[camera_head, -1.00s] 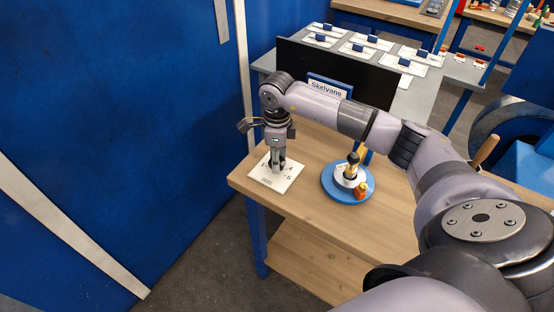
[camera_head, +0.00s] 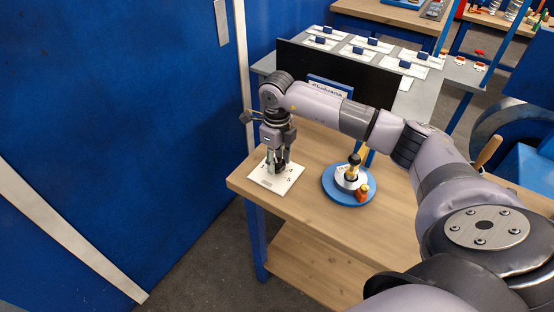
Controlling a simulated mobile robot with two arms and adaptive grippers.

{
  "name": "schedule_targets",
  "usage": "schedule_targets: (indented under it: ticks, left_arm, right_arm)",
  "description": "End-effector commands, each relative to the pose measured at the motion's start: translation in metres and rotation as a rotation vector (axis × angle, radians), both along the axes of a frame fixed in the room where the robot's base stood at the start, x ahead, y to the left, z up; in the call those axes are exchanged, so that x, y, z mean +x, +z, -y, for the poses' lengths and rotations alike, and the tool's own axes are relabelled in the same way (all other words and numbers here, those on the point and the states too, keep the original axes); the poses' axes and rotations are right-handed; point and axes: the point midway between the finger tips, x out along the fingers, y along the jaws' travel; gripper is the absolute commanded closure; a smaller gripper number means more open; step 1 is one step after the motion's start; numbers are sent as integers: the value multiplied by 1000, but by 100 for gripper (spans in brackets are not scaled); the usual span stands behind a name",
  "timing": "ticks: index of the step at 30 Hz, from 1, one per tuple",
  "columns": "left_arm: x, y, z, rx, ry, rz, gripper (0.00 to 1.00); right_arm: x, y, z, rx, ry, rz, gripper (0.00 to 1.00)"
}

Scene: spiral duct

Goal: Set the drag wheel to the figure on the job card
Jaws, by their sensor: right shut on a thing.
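A white square plate (camera_head: 283,184) with small figures printed on it lies at the left front corner of the wooden table. My right gripper (camera_head: 277,168) points down over the middle of this plate and is shut on a small part there, taken to be the drag wheel. The fingers hide most of the wheel, so its setting cannot be read. A card (camera_head: 327,87) with lettering stands in a blue frame behind my right arm. My arm covers its lower part, and no figure can be read on it. My left gripper is not in view.
A round blue base (camera_head: 334,193) with a dark and tan upright piece and a small red and yellow item stands right of the plate. A black panel (camera_head: 310,65) stands behind. A blue wall (camera_head: 120,120) is close on the left.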

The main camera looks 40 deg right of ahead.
Motion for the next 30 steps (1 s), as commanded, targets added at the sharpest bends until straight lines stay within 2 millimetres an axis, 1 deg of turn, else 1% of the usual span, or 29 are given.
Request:
schedule_targets:
  ticks: [8,9,17,26,29,30]
  left_arm:
    - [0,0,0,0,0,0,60]
    - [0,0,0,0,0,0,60]
    - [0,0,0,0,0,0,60]
    - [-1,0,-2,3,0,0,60]
    - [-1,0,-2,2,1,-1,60]
    - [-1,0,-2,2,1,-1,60]
  right_arm:
    - [0,1,1,-2,0,1,89]
    - [0,1,1,-2,0,1,59]
    - [0,0,0,-1,0,0,42]
    - [0,1,0,0,1,1,41]
    - [1,8,0,0,1,2,41]
    - [1,13,0,1,1,4,41]
